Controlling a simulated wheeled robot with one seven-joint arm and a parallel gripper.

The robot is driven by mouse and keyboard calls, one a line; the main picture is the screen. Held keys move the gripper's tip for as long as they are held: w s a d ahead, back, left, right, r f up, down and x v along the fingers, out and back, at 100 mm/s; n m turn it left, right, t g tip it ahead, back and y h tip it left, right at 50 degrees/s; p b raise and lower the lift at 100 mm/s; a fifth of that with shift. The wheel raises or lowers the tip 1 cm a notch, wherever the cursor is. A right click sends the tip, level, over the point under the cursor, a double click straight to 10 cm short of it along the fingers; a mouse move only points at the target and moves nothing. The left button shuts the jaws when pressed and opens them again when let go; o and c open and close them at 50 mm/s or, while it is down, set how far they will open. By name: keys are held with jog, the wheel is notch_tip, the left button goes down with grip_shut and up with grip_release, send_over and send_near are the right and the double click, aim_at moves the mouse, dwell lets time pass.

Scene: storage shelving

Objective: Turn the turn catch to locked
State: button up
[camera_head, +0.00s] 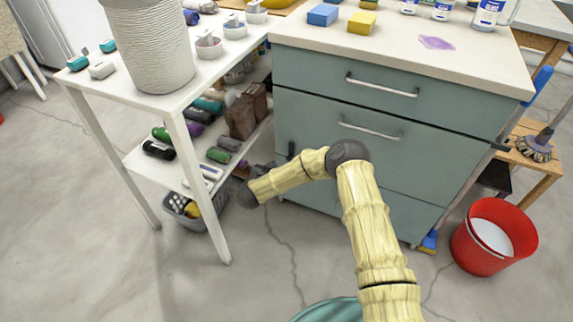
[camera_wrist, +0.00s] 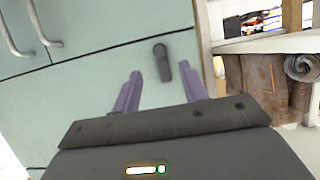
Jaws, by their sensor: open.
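The turn catch (camera_wrist: 162,62) is a small dark grey lever on the teal cabinet front (camera_wrist: 100,85), near the door's edge beside the shelving. Its long side runs nearly up and down in the wrist view, with the rounder end at the top. It also shows as a small dark upright piece in the head view (camera_head: 291,150). My gripper (camera_wrist: 160,70) is open, its two purple fingers pointing at the cabinet. The catch appears between the fingertips in the picture; I cannot tell how far off it is. In the head view my gripper is mostly hidden behind my arm.
A white shelf unit (camera_head: 180,128) with bottles and brown containers (camera_wrist: 262,85) stands close on the catch's left in the head view. Metal drawer handles (camera_head: 372,132) stick out of the cabinet. A red bucket (camera_head: 480,250) stands on the floor at right.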

aim_at(288, 159)
jog(key=b+x, duration=0.2)
jog(key=x, duration=0.5)
jog(key=shift+w+d+f+b, duration=0.1)
jog(key=shift+w+f+b, duration=0.05)
jog(key=shift+b, duration=0.2)
grip_shut()
